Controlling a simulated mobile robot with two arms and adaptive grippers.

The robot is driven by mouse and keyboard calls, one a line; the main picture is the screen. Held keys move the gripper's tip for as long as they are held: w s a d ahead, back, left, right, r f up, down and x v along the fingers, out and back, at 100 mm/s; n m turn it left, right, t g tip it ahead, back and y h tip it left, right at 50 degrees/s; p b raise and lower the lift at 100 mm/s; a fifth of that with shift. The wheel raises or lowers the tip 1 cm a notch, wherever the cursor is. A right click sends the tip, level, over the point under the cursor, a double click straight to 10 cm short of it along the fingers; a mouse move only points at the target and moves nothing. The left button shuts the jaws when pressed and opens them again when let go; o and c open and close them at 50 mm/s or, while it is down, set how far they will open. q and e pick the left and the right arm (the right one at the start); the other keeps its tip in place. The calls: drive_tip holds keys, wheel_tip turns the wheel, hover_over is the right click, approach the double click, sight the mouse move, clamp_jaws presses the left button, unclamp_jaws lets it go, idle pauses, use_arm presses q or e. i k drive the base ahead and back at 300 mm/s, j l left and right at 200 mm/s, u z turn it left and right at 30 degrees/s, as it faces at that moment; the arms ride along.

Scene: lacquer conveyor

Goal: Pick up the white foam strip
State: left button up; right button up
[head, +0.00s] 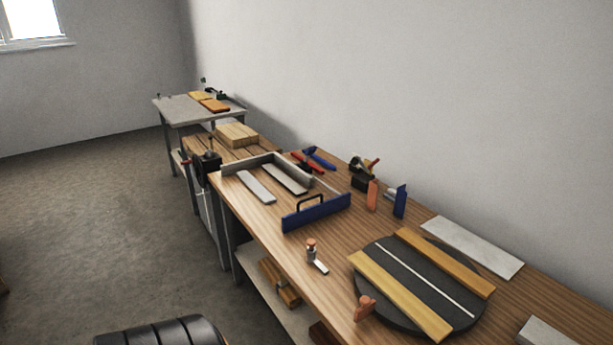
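No thing is clearly marked as the white foam strip, and I cannot tell foam from other material here. A thin white strip (425,279) lies across the dark round disc (385,259), between two yellowish wooden bars. A flat whitish slab (472,247) lies behind the disc by the wall. A pale block (545,332) is cut off at the bottom right. Neither of my grippers is in view.
The long wooden bench (262,225) runs along the wall. A black ridged thing (160,333) is bottom left. Floor (80,220) is open on the left.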

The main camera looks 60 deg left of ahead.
sight(263, 194)
drive_tip(key=u, duration=2.15)
drive_tip(key=z, duration=2.3)
drive_tip(key=u, duration=2.3)
drive_tip(key=i+j+z, duration=0.1)
drive_tip(key=i+j, duration=0.05)
drive_tip(key=i, duration=0.1)
